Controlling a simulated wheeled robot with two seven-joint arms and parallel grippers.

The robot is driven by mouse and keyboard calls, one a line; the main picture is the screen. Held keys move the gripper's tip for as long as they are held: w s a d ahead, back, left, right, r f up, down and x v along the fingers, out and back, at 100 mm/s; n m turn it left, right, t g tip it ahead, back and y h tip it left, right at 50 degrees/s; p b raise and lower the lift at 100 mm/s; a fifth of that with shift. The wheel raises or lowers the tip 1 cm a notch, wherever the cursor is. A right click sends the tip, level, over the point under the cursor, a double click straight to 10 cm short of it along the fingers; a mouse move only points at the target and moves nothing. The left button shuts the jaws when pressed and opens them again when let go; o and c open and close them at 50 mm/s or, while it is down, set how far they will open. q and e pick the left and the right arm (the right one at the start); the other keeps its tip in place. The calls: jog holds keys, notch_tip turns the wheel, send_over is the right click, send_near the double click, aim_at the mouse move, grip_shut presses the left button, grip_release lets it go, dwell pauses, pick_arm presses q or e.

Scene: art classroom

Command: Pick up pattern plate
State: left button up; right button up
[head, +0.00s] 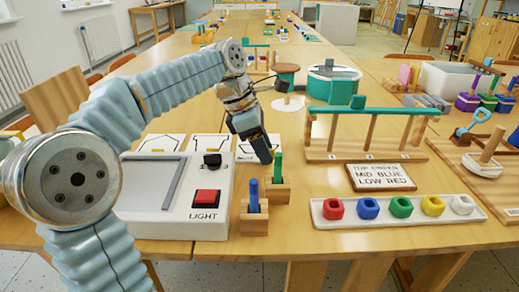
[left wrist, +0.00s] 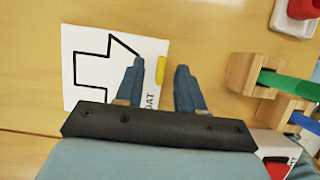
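White pattern plates with black outlines lie flat in a row behind the light box: one at left (head: 160,143), one in the middle (head: 208,142) and one at right (head: 247,151). My left gripper (head: 263,153) points down over the right one and partly hides it. Contact cannot be told. My right gripper is out of view.
The light box (head: 205,225) with a red button stands in front of the plates. Wooden blocks with a blue peg (head: 254,222) and a green peg (head: 280,192) stand close right of the gripper. A sign (head: 380,178) and a colour-pot tray (head: 385,218) are further right.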

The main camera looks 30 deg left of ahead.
pick_arm(q)
grip_shut()
jog(key=shift+r, duration=0.65)
jog(key=r, duration=0.1)
jog(key=r+p, duration=0.1)
jog(key=shift+s+d+r, duration=0.1)
jog(key=shift+s+r, duration=0.15)
jog(key=shift+r, duration=0.15)
jog(key=s+d+r, duration=0.2)
jog(key=s+r, duration=0.2)
jog(key=s, duration=0.2)
jog(key=s+d+r+p, duration=0.1)
jog(key=s+d+r, duration=0.1)
jog(key=s+r, duration=0.3)
jog(key=shift+s+d, duration=0.25)
jog(key=shift+s, duration=0.6)
